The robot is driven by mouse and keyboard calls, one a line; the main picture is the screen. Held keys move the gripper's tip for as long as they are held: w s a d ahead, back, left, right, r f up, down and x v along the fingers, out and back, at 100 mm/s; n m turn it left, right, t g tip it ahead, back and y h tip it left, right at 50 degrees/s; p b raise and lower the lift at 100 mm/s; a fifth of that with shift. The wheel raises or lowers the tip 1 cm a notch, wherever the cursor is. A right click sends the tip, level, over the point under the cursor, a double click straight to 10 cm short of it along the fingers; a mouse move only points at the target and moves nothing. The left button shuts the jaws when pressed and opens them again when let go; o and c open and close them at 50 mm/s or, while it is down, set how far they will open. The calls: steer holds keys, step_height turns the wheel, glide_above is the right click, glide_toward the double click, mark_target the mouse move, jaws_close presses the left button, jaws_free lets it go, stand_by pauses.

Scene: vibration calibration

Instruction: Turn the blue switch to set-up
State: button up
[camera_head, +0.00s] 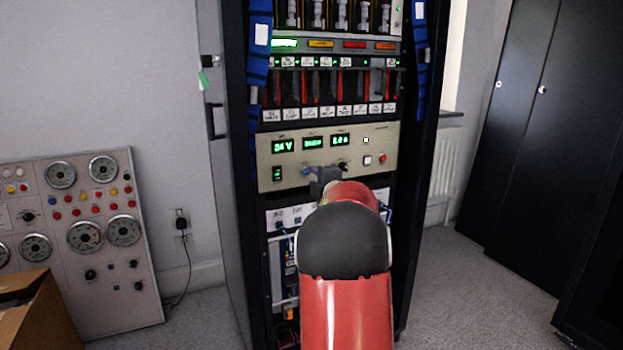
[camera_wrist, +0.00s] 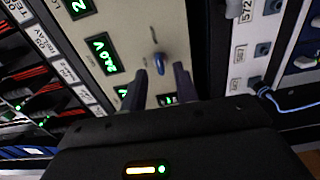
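The blue switch (camera_wrist: 158,64) is on the beige panel (camera_wrist: 178,35) in the wrist view. It is a small blue lever pointing toward the gap between my fingers. My gripper (camera_wrist: 160,76) is open, with one dark finger on each side of the switch's line. The switch tip shows just ahead of or between the fingertips; I cannot tell whether they touch it. In the head view my gripper (camera_head: 318,176) is in front of the lower part of the beige panel (camera_head: 378,146), and a bit of blue (camera_head: 307,171) shows beside it. The switch's position labels are not readable.
The panel sits in a tall black rack (camera_head: 238,200) with green displays (camera_head: 313,142). Blue cables and connectors (camera_head: 275,222) are below the panel. A gauge board (camera_head: 105,260) and a cardboard box (camera_head: 40,315) stand at left. Dark cabinets (camera_head: 540,130) stand at right.

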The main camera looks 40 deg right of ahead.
steer(key=shift+v, duration=2.2)
